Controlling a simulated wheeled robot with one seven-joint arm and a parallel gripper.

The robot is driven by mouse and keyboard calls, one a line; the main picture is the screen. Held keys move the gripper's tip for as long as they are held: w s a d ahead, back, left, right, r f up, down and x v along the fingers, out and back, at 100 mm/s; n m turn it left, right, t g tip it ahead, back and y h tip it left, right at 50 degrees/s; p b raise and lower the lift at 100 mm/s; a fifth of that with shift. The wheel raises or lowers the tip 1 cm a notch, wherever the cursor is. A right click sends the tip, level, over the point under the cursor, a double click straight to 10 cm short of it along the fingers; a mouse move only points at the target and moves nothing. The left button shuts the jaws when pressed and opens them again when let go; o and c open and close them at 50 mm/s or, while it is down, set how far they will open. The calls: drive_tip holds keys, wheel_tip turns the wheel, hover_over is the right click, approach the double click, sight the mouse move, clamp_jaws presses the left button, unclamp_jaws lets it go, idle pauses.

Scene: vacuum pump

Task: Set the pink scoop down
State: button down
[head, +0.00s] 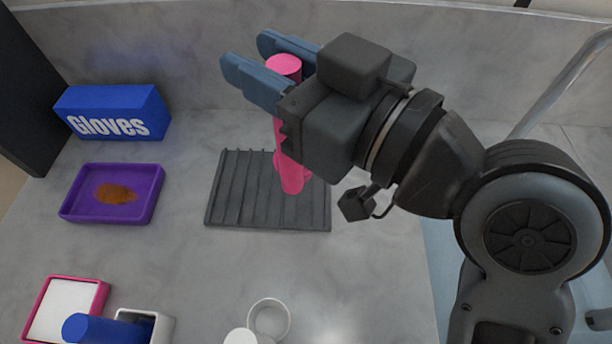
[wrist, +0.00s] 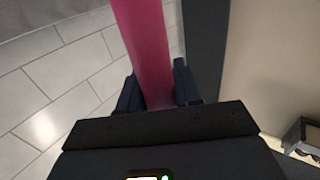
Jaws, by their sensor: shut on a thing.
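The pink scoop (head: 291,171) is between the blue-grey fingers of my gripper (head: 272,72). Its handle top shows between the fingers, and it runs down close to upright in front of the dark ribbed mat in the head view. I cannot tell whether its lower end touches the mat. In the wrist view the pink scoop (wrist: 146,45) runs up from between the fingers of my gripper (wrist: 158,92). The gripper is shut on it. Part of the scoop is hidden behind the gripper body.
The dark ribbed mat (head: 228,190) lies mid-counter. A purple tray (head: 75,207) with brown powder and a blue Gloves box (head: 145,100) are at left. A pink-rimmed tray (head: 100,296), a blue cylinder (head: 90,329) in a white holder and a clear round container (head: 286,318) are in front.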

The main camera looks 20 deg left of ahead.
drive_tip(key=w+a+f+g+p, duration=0.1)
drive_tip(key=w+a+f, duration=0.1)
drive_tip(key=a+f, duration=0.8)
drive_tip(key=shift+a+f+n, duration=0.3)
drive_tip(key=shift+a+f, duration=0.1)
drive_tip(key=shift+a, duration=0.35)
drive_tip(key=shift+w, duration=0.1)
drive_tip(key=shift+f, duration=0.15)
drive_tip(key=c, duration=0.8)
unclamp_jaws()
